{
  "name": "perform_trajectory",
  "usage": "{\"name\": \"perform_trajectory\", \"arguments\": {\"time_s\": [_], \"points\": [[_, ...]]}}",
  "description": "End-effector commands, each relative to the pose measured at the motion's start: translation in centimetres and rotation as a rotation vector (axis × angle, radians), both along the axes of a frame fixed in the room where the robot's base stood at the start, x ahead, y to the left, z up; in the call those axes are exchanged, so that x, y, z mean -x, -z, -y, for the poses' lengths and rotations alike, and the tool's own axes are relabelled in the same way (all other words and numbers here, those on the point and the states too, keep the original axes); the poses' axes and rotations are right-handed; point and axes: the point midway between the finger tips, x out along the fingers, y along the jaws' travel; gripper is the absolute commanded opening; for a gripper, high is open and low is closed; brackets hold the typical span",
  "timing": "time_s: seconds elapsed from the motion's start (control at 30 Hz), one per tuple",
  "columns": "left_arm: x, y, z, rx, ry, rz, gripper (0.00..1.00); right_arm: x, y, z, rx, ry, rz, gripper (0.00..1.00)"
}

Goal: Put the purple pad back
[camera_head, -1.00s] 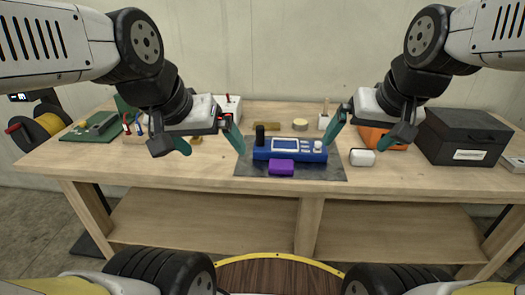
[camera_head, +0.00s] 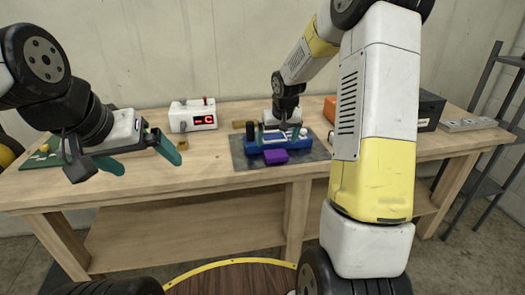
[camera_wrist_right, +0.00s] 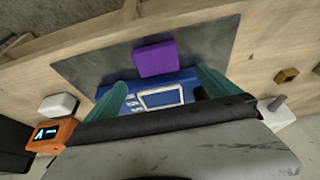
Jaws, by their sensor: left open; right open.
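The purple pad (camera_head: 275,157) lies at the front edge of the blue device (camera_head: 301,144), on the dark mat (camera_head: 240,154). In the right wrist view the pad (camera_wrist_right: 154,58) lies against the edge of the blue device (camera_wrist_right: 180,87), just beyond the fingertips; I cannot tell if it is seated. My right gripper (camera_head: 283,130) is above the device, open and empty, its teal fingers (camera_wrist_right: 163,82) spread to either side of the device's screen. My left gripper (camera_head: 149,160) is open and empty over the left part of the table, well away from the pad.
A white box with a red display (camera_head: 192,117) stands left of the mat. A black case (camera_head: 429,112) stands at the right, partly behind my right arm. An orange device (camera_wrist_right: 50,137) and a white item (camera_wrist_right: 59,106) lie beside the mat. The table front is clear.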

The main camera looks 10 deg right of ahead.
Motion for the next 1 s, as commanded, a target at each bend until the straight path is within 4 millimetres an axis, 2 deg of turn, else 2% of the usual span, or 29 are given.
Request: {"name": "perform_trajectory", "arguments": {"time_s": [0.43, 0.53, 0.77, 1.0], "points": [[0.0, 0.0, 0.0, 0.0, 0.0, 0.0, 0.98, -1.3, 5.8, 0.3, 0.0, 0.0, -0.003, 1.0], [0.0, 0.0, 0.0, 0.0, 0.0, 0.0, 0.98, -1.6, 6.4, 0.3, -0.001, 0.0, -0.001, 1.0], [0.0, 0.0, 0.0, 0.0, 0.0, 0.0, 0.98, -1.7, 6.5, 0.3, 0.0, 0.0, 0.0, 1.0], [0.0, 0.0, 0.0, 0.0, 0.0, 0.0, 0.98, -1.7, 6.5, 0.3, 0.0, 0.0, -0.001, 0.55]]}}
